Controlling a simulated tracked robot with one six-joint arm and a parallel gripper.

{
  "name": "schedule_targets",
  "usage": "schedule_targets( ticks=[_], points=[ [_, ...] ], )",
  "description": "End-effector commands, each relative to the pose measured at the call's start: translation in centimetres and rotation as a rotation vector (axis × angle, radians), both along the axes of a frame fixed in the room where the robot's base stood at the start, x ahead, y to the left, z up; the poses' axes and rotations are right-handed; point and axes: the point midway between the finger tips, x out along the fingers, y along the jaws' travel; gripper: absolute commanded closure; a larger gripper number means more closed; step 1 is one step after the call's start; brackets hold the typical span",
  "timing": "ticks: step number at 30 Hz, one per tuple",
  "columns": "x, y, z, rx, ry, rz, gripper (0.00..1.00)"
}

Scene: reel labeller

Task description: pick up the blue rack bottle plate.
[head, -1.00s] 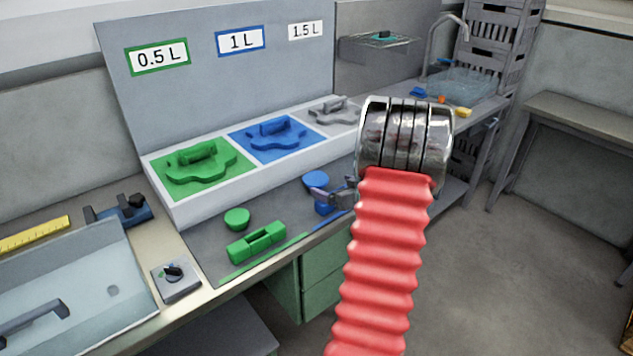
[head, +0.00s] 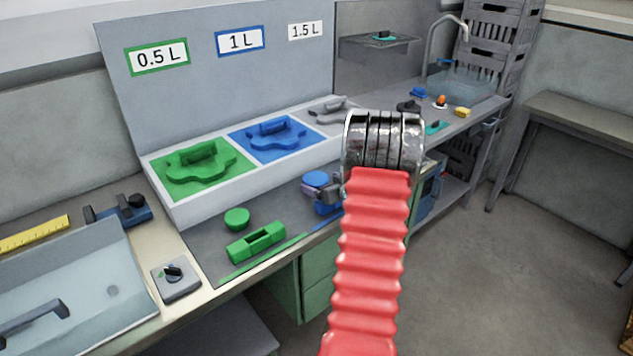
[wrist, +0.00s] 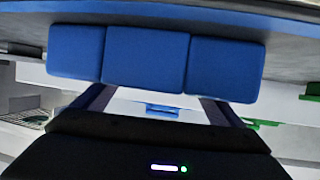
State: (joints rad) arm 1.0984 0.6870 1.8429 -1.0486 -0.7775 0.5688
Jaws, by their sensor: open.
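The blue plate (head: 274,138), with a raised handle, lies in the middle bay of the white rack under the 1 L label. My gripper (head: 328,190) is low over the bench front, right of and nearer than that plate, beside a blue three-part block (head: 325,209). My arm partly hides this block. In the wrist view the block (wrist: 147,60) spans across the open fingers (wrist: 157,102); whether they touch it I cannot tell. A small blue shape (wrist: 162,110) shows beyond, between the fingers; I cannot tell which thing it is.
A green plate (head: 190,170) and a grey plate (head: 328,111) lie in the rack's side bays. A blue disc (head: 317,179), a green disc (head: 237,218) and a green block (head: 256,243) lie on the bench. A sink (head: 465,88) is far right.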

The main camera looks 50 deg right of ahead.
Motion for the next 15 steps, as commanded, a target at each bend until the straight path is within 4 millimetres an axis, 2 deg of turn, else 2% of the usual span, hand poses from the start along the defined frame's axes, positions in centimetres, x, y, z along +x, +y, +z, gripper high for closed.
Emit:
schedule_targets(
  ticks=[6, 15],
  points=[
    [2.0, -0.7, -0.9, 0.0, 0.0, 0.002, 0.09],
    [2.2, -0.8, -1.0, 0.0, 0.0, 0.001, 0.09]
  ],
)
